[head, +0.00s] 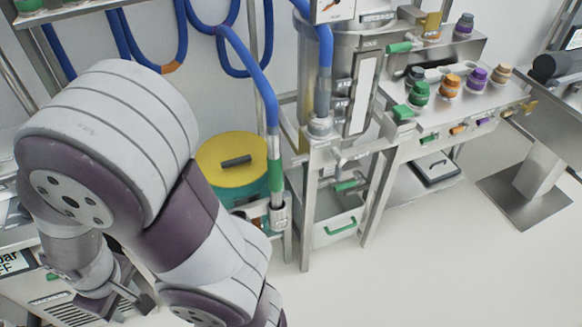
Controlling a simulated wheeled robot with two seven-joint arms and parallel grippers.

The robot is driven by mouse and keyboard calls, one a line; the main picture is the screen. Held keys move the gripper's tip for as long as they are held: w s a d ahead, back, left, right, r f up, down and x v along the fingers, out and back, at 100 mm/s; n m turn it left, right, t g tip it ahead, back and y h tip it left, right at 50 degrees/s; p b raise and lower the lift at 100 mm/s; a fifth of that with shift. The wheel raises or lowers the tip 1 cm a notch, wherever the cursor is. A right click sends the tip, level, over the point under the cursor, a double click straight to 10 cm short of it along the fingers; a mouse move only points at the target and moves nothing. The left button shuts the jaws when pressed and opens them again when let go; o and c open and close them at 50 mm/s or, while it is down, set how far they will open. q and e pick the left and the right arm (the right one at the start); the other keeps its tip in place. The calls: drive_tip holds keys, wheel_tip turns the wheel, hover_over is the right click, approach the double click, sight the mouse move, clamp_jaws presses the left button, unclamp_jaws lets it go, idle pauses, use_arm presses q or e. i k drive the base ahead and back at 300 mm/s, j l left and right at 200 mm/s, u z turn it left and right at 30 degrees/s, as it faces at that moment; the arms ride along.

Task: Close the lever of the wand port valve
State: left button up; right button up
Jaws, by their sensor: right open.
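My right arm crosses the left half of the head view. Its wrist bends down to my right gripper (128,298) at the lower left. The gripper is open, with nothing visible between its fingers, above or beside a low grey cabinet (48,303) with a vent grille. I cannot pick out the wand port valve or its lever for certain; my arm hides part of that area. A wand with a green grip (275,172) on a blue hose stands in a metal holder (277,216). A green-handled lever (346,185) shows on the steel stand to its right. My left gripper is not in view.
A yellow-lidded drum (231,160) stands behind my arm. A steel bench (455,112) with coloured-capped jars is at the right. A steel drawer with a green handle (340,226) sits low in the stand. The floor (420,270) at lower right is clear.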

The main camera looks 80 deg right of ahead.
sight(339, 168)
drive_tip(key=z, duration=3.1)
drive_tip(key=i+l, duration=0.15)
drive_tip(key=l, duration=0.25)
drive_tip(key=i+l+u, duration=0.1)
drive_tip(key=l, duration=0.25)
drive_tip(key=i+l, duration=0.15)
drive_tip(key=l, duration=0.25)
drive_tip(key=u, duration=0.05)
